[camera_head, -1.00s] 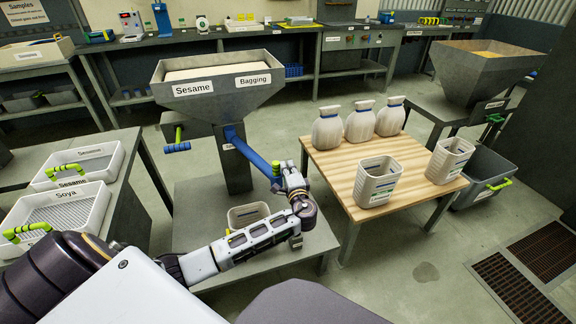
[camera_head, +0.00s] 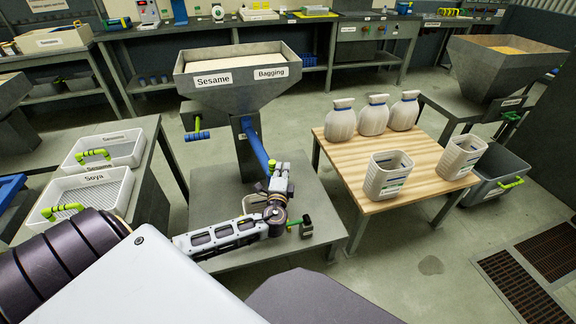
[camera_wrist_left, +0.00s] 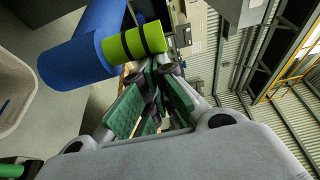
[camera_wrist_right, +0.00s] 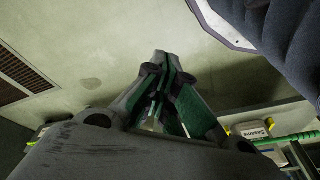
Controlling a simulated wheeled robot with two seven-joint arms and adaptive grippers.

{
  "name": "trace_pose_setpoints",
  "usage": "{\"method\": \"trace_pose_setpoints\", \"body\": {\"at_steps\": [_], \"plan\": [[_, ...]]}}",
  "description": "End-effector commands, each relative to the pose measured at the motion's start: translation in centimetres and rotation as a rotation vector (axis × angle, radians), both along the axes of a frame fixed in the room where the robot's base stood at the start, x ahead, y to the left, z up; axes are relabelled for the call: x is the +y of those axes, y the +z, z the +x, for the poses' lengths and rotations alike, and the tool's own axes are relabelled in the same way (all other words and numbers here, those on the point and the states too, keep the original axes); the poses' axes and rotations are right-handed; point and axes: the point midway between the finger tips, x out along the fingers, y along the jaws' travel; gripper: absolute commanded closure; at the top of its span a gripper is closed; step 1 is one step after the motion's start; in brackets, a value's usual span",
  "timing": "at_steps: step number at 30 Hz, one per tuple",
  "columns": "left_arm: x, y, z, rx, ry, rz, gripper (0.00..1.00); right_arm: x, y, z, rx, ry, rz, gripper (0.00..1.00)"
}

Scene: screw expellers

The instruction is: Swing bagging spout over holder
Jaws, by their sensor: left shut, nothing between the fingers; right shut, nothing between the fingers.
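The blue bagging spout (camera_head: 256,147) slopes down and forward from the grey sesame hopper (camera_head: 236,92). Its lower end is beside my left gripper (camera_head: 279,174), partly hidden by it. The left gripper is shut and empty, to the right of the spout. In the left wrist view the spout (camera_wrist_left: 78,50) has a lime-green grip (camera_wrist_left: 134,41) close to the shut fingers (camera_wrist_left: 157,80); contact is unclear. My right gripper (camera_wrist_right: 158,85) is shut, empty, above floor.
A wooden table (camera_head: 352,158) at right carries several white bags and two beige bins. Mesh trays (camera_head: 92,192) stand on a bench at left. A small green and black fixture (camera_head: 301,226) is at the platform's right. Floor at front right is clear.

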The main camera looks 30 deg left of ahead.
Motion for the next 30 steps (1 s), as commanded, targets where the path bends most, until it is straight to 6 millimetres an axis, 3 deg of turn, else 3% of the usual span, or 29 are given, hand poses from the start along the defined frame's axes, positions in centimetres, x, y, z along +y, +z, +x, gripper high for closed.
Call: {"method": "trace_pose_setpoints", "body": {"at_steps": [15,30], "plan": [[2.2,0.0,-3.9,0.002,-0.06,0.001,1.0,-0.3,-1.0,0.1,0.014,-0.002,-0.011,1.0],[3.5,0.0,-5.5,0.0,-0.055,0.001,1.0,-0.4,-1.6,-0.1,0.027,-0.002,-0.016,1.0]]}}
